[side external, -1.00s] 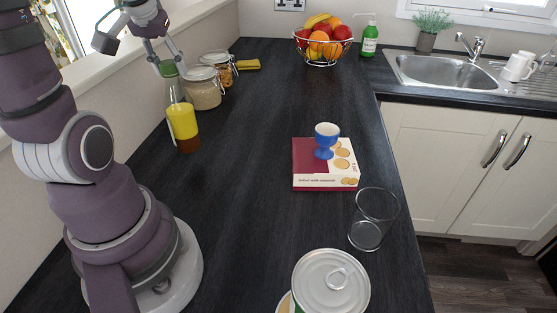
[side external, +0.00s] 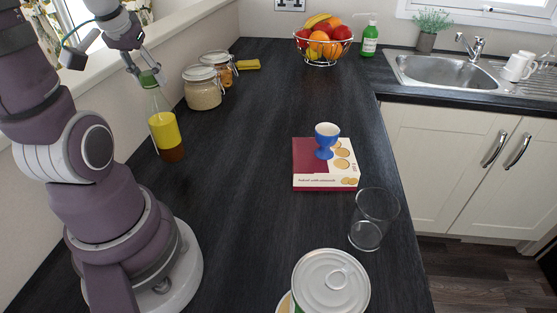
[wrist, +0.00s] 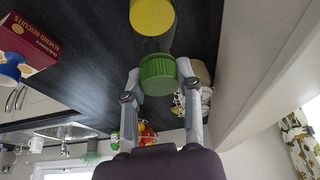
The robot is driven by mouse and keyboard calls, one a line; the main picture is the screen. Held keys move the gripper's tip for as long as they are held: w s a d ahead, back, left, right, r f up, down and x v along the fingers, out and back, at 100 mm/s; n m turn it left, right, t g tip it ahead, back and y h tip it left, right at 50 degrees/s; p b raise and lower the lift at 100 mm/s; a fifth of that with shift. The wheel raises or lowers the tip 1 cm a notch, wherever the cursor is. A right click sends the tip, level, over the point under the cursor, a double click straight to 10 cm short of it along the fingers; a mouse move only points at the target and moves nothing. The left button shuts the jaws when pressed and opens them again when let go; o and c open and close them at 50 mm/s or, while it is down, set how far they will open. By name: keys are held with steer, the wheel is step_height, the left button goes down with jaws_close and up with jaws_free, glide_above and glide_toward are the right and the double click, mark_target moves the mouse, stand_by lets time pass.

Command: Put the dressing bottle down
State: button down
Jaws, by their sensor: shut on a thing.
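The dressing bottle (side external: 164,131) has a green cap, a yellow layer and a brown bottom layer. It is at the left of the counter, near the wall, slightly tilted. My gripper (side external: 148,80) is shut on its green cap from above. In the wrist view the green cap (wrist: 158,72) sits between my two fingers, with the yellow part (wrist: 152,16) beyond it. I cannot tell for sure whether the bottle's base touches the dark counter (side external: 235,150).
Two glass jars (side external: 203,92) stand behind the bottle, close to it. A biscuit box (side external: 312,180) with a blue egg cup (side external: 326,141) on it, an empty glass (side external: 373,220) and a can (side external: 330,285) are to the right. The counter between is clear.

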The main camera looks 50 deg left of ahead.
steer(key=shift+f, duration=1.6)
steer(key=c, duration=0.8)
jaws_free()
steer(key=v, duration=1.2)
steer(key=w+d+f+m+h, duration=0.1)
steer(key=w+d+f+m, duration=0.1)
steer(key=d, duration=0.4)
steer(key=w+d+f+m+t+h, duration=0.1)
steer(key=w+d+f+m, duration=0.1)
steer(key=d+m, duration=0.2)
steer(key=w+d+f+m+t+h, duration=0.1)
steer(key=w+d+f+m, duration=0.1)
steer(key=d, duration=0.6)
steer(key=shift+w+f+m, duration=0.3)
steer(key=shift+w+m, duration=0.2)
steer(key=shift+w, duration=0.05)
